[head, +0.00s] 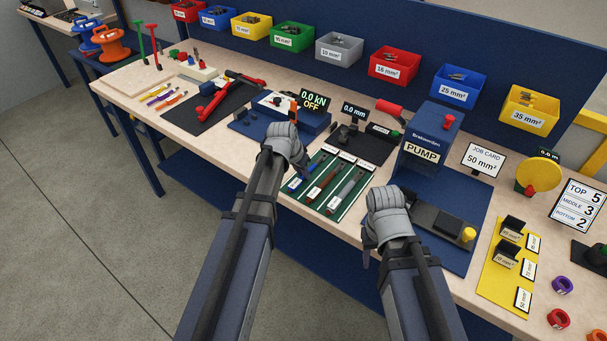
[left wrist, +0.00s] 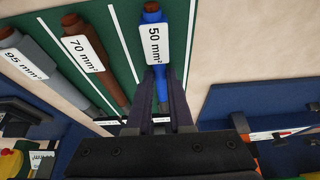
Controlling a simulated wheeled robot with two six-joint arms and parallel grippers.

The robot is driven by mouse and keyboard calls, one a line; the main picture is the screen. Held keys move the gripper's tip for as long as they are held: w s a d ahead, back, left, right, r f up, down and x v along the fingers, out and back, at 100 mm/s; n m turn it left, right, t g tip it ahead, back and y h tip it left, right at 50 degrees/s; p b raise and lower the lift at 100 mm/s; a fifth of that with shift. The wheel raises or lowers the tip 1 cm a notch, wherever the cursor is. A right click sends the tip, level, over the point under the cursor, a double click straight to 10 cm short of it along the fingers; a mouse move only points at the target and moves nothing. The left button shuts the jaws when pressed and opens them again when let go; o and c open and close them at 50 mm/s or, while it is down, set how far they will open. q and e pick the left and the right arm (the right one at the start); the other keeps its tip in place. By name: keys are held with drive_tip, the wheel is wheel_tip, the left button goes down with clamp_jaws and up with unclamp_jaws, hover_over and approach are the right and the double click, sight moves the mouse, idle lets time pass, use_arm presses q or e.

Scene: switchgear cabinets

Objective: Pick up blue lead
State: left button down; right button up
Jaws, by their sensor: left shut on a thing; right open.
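The blue lead (left wrist: 164,76), with a white "50 mm²" tag (left wrist: 155,44), is between the fingers of my left gripper (left wrist: 164,96), which is shut on it below the tag. In the head view the blue lead (head: 294,184) shows at the left of the green mat (head: 325,206), partly hidden by my left gripper (head: 293,170). I cannot tell whether it is lifted off the mat. A brown lead (head: 322,185) and a grey lead (head: 346,191) lie beside it. My right gripper (head: 369,238) is open, near the bench's front edge.
The blue pump unit (head: 428,135) stands right of the mat, with a dark tool (head: 432,219) before it. A press with a "0.0 kN OFF" display (head: 314,103) stands behind my left gripper. Coloured bins (head: 393,67) line the back.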

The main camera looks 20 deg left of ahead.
sight(302, 176)
use_arm(q)
drive_tip(key=shift+r, duration=0.1)
wheel_tip(302, 176, up, 10)
drive_tip(key=p, duration=1)
